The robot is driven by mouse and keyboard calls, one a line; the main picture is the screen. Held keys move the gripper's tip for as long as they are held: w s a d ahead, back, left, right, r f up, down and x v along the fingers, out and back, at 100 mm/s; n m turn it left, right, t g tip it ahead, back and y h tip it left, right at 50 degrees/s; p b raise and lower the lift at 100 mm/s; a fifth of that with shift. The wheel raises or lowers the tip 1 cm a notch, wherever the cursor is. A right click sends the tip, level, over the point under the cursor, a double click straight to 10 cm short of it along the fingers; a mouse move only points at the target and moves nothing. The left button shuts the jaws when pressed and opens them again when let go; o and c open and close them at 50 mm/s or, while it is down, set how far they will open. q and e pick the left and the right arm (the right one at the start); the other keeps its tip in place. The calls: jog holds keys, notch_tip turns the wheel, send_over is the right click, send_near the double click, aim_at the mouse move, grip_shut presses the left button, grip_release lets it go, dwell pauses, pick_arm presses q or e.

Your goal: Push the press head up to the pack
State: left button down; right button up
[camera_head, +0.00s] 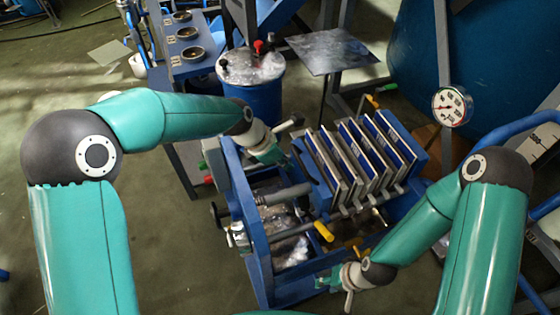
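The pack (362,155) is a row of upright white and blue plates in the blue press frame (248,215). A thick blue plate (312,172), which looks like the press head, stands at the pack's left end; I cannot tell whether a gap separates them. A grey spindle (285,195) runs towards it from the left end of the frame. My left gripper (276,152) is over the frame's upper left side, left of the pack. My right gripper (330,280) is by the frame's lower front rail. Both fingertips are too small and partly hidden to read.
A yellow handle (324,231) sticks out below the pack. A pressure gauge (452,106) stands at the right. A blue drum (262,98) and a grey sheet (333,51) are behind the press. Floor at left is mostly clear.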

aim_at(321, 155)
pick_arm(q)
jog(key=shift+d+f, duration=0.2)
jog(key=shift+f, duration=0.15)
jog(key=shift+w+d+r+p, duration=0.1)
jog(key=shift+w+d+p, duration=0.65)
jog(key=shift+d, duration=0.65)
jog(key=shift+w+d+f+p, duration=0.1)
jog(key=shift+w+d+p, duration=0.3)
jog(key=shift+d+p, duration=0.8)
jog(key=shift+w+d+r+p, duration=0.1)
jog(key=shift+w+d+p, duration=0.5)
jog(key=shift+d, duration=1.05)
jog(key=shift+w+d+p, duration=0.35)
jog(key=shift+d, duration=0.5)
jog(key=shift+w+d+p, duration=0.4)
jog(key=shift+d, duration=0.4)
jog(key=shift+w+d+p, duration=0.35)
jog(key=shift+d, duration=0.5)
notch_tip(321, 155, up, 9)
jog(key=a+p, duration=0.1)
jog(key=p, duration=0.4)
jog(key=shift+s+a, duration=0.15)
jog(key=shift+s, duration=0.2)
